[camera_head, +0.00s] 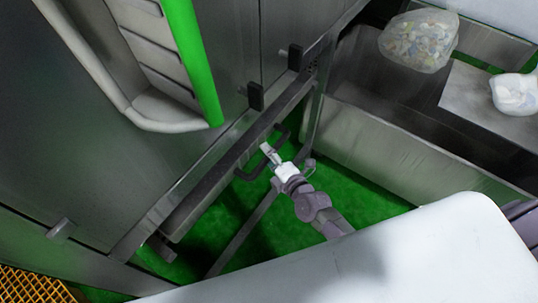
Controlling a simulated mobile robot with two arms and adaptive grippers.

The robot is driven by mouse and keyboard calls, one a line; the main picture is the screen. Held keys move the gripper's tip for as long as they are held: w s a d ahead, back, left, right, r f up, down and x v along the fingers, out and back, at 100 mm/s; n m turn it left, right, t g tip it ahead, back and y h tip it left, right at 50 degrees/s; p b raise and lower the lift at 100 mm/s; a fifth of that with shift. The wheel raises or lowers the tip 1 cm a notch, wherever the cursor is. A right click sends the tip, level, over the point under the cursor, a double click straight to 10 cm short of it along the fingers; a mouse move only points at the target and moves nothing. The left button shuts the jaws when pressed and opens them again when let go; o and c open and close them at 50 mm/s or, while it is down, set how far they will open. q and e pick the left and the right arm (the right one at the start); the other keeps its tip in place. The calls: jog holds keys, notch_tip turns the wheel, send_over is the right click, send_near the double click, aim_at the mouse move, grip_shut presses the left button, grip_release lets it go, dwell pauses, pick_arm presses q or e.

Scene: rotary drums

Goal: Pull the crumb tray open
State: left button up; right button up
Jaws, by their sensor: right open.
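The crumb tray (205,188) is the long, low metal drawer under the steel cabinet, running diagonally through the head view. A dark loop handle (246,174) sticks out from its front. My right gripper (268,151) is at the handle, its light fingers beside or over the bar. It is open; I cannot tell whether the bar lies between the fingers. My left gripper is not in view.
Metal legs and a slanting bar (240,240) stand on the green floor (360,193) below the tray. A steel bin (400,150) with a clear bag of colourful pieces (419,40) is at the right. A yellow grating (30,287) lies at the lower left.

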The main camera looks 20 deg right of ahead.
grip_shut()
dwell(0.3)
